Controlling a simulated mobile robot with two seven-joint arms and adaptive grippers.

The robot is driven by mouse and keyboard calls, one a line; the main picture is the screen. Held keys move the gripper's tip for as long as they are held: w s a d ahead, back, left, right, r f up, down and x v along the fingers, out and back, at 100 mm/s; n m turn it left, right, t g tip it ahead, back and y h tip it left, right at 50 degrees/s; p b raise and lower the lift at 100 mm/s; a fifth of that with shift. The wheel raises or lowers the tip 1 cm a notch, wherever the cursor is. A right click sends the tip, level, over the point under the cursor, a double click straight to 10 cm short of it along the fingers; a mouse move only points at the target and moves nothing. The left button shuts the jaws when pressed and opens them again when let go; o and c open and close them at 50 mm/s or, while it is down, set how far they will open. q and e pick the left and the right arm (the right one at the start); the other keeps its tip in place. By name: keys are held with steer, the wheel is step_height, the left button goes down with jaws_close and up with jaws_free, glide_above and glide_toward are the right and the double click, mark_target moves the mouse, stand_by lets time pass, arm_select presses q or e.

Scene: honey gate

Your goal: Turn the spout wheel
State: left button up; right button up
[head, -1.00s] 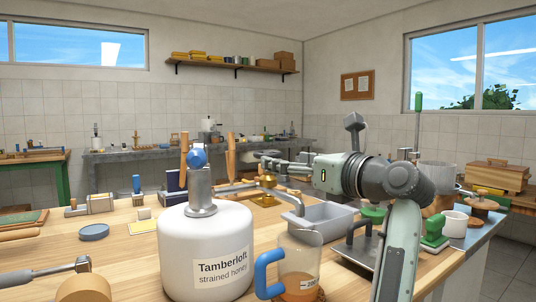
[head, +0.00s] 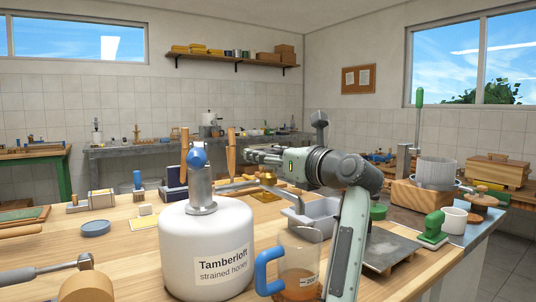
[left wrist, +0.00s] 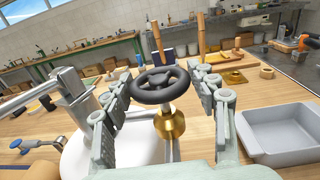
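The black spout wheel (left wrist: 160,86) sits on top of a brass valve (left wrist: 170,122) in the left wrist view. My left gripper (left wrist: 162,74) has one finger on each side of the wheel, spread wide. I see no clear grip on the rim; contact is hard to judge. In the head view my left gripper (head: 258,155) is right of the tank's metal neck. The brass valve (head: 268,178) shows just below it, and the wheel cannot be made out there. The white honey tank (head: 180,245) stands upright on the table. My right gripper is out of view.
A jug (head: 298,258) with a blue handle and amber honey stands right of the tank. A grey tray (left wrist: 290,132) lies right of the valve. Upright wooden handles (left wrist: 202,42) stand behind the wheel. Tools lie on the table left of the tank.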

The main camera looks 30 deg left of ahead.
arm_select(q)
steer(key=c, duration=0.7)
steer(key=shift+o, duration=0.2)
steer(key=shift+m+t+h, duration=0.3)
steer(key=shift+m+t, duration=0.1)
steer(key=shift+t, duration=0.2)
steer(key=shift+m+t+h, duration=0.4)
steer(key=shift+m+t, duration=0.2)
steer(key=shift+t, duration=0.2)
steer(key=shift+m+t+h+p, duration=0.3)
steer(key=shift+t, duration=0.2)
steer(key=m+t+h+p, duration=0.1)
steer(key=m+t+h, duration=0.2)
steer(key=shift+s+r+p, duration=0.1)
steer(key=shift+p, duration=0.25)
steer(key=shift+m+t+h+p, duration=0.3)
steer(key=shift+m+t+h, duration=0.85)
steer(key=shift+h, duration=0.25)
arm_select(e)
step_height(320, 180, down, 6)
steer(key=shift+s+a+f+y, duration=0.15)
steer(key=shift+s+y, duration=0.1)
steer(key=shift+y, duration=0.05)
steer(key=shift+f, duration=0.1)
